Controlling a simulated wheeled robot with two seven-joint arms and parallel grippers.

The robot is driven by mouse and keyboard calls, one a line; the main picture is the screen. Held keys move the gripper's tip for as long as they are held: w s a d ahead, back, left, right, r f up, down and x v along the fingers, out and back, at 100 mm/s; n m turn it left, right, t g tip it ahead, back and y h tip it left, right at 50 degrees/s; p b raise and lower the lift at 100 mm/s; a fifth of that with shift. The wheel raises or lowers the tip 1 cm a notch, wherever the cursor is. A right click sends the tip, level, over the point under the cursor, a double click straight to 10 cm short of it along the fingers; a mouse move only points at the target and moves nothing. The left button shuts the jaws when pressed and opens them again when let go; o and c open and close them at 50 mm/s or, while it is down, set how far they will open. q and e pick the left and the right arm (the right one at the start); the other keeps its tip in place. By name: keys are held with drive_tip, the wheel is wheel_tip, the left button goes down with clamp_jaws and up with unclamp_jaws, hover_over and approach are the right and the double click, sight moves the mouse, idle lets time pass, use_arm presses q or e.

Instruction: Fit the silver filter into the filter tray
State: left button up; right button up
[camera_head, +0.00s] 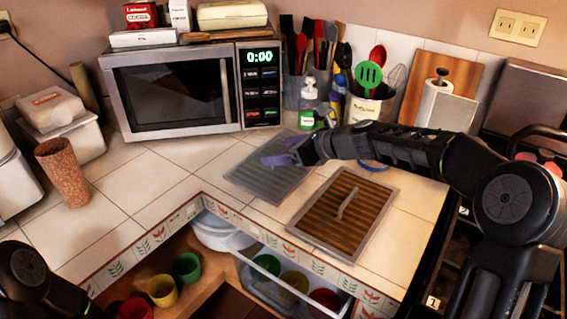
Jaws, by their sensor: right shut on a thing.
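The silver filter (262,183) is a flat grey mesh panel over the tiled counter, in front of the microwave. My right gripper (280,155) is at its far part and shut on it; the exact grip point is hard to make out. I cannot tell whether the panel rests on the counter or is slightly raised. The filter tray (325,236), a grey frame with brown slats and a raised handle, lies flat on the counter just right of and nearer than the panel. My left arm shows at the lower left corner; its gripper is out of view.
A microwave (168,92), a soap bottle (308,92) and utensil holders (368,108) stand at the back. A brown cup (64,172) stands at left. An open drawer (290,285) with bowls is below the front edge. The left counter is mostly clear.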

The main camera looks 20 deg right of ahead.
drive_tip(key=shift+f+b, duration=0.4)
drive_tip(key=shift+f, duration=1.4)
drive_tip(key=shift+f, duration=0.25)
drive_tip(key=o, duration=1.6)
drive_tip(key=shift+c, duration=0.2)
drive_tip(key=shift+r, duration=0.15)
drive_tip(key=shift+d+r, duration=0.1)
drive_tip(key=v, duration=1.2)
drive_tip(key=shift+c, duration=0.4)
